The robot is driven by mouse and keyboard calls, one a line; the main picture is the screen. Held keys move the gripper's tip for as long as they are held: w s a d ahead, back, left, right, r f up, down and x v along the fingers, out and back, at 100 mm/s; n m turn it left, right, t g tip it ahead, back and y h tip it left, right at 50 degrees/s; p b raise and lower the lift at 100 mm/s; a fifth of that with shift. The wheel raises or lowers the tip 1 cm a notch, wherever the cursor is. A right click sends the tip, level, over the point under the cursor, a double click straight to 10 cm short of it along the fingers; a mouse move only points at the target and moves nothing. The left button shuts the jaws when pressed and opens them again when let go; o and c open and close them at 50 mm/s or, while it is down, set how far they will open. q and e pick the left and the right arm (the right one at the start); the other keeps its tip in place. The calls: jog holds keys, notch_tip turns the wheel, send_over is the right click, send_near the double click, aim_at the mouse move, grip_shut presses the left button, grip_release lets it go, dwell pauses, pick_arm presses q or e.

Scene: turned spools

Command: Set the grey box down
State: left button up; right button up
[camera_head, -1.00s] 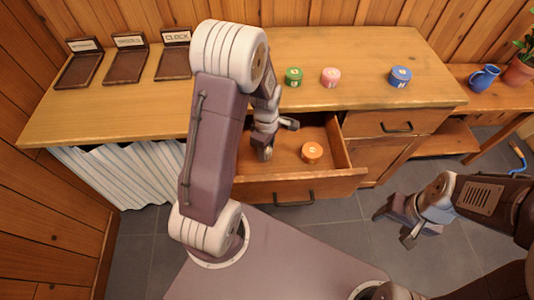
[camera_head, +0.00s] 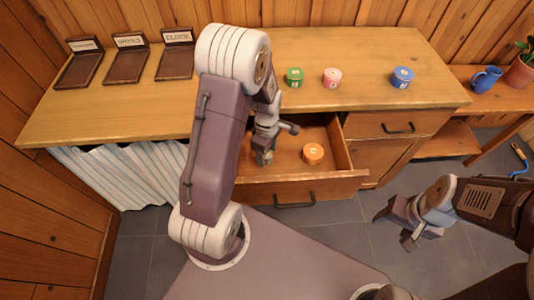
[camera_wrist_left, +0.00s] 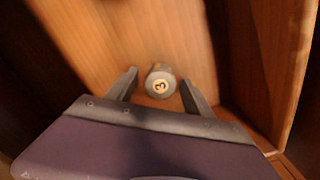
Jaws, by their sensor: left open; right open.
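The grey box (camera_wrist_left: 160,82) is a small round piece with a 3 on its pale top. In the left wrist view it stands on the wooden floor of the open drawer (camera_head: 290,192). My left gripper (camera_wrist_left: 159,78) is open around it, with a gap on each side. In the head view my left gripper (camera_head: 272,142) reaches down into the drawer, and I cannot make out the grey box clearly there. My right gripper (camera_head: 396,222) is open and empty above the grey floor at the right.
An orange round box (camera_head: 313,154) stands in the drawer, right of my left gripper. Green (camera_head: 294,78), pink (camera_head: 332,78) and blue (camera_head: 402,78) ones stand on the counter (camera_head: 350,45). Three dark labelled trays (camera_head: 125,66) lie at its left. The drawer walls are close around.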

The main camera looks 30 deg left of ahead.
pick_arm(q)
notch_tip(320, 180, up, 11)
jog(key=p, duration=0.3)
jog(key=shift+r, duration=0.2)
